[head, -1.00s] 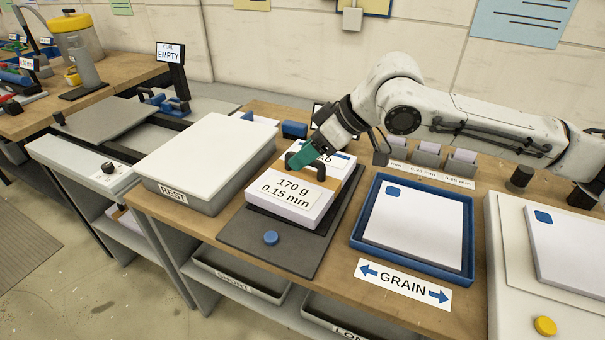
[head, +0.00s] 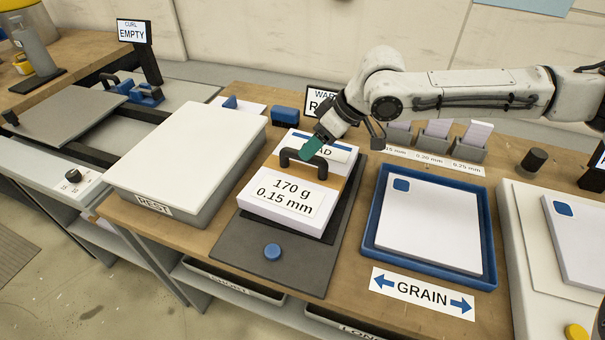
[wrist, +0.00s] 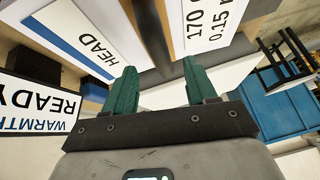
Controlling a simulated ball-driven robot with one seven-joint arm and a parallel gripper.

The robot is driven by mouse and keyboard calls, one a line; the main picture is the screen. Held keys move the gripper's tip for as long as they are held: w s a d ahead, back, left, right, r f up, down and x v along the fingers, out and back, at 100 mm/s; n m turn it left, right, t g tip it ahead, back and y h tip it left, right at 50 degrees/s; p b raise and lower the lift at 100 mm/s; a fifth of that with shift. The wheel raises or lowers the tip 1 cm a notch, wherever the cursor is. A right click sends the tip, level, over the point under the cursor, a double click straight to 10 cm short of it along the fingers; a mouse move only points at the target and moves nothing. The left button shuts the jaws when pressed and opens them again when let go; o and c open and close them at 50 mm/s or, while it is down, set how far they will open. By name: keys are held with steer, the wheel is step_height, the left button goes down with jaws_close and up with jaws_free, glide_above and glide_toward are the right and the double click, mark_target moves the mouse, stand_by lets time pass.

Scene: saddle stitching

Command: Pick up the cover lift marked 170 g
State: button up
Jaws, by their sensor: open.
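The cover lift marked 170 g, 0.15 mm (head: 284,197) is a white block with a brown band and a black arched handle (head: 290,163). It sits flat on a dark grey board (head: 262,252). My gripper (head: 308,150) has green fingers and is at the handle, coming from the back right. In the wrist view my gripper (wrist: 161,80) is open and empty, its two fingers apart. The dark handle (wrist: 152,38) runs up ahead of the gap between them. The label 170 g (wrist: 205,22) is beside it. I cannot tell if fingers touch the handle.
A grey REST box with a white top (head: 185,160) stands left. A blue tray with white sheets (head: 368,250) is right, above a GRAIN label (head: 424,291). A READY sign (head: 318,101) and card holders (head: 437,143) stand behind.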

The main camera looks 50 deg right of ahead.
mark_target(303, 168)
steer(key=shift+x, duration=2.65)
steer(key=shift+a, duration=0.1)
steer(key=shift+c, duration=0.4)
jaws_close()
steer(key=shift+r, duration=0.15)
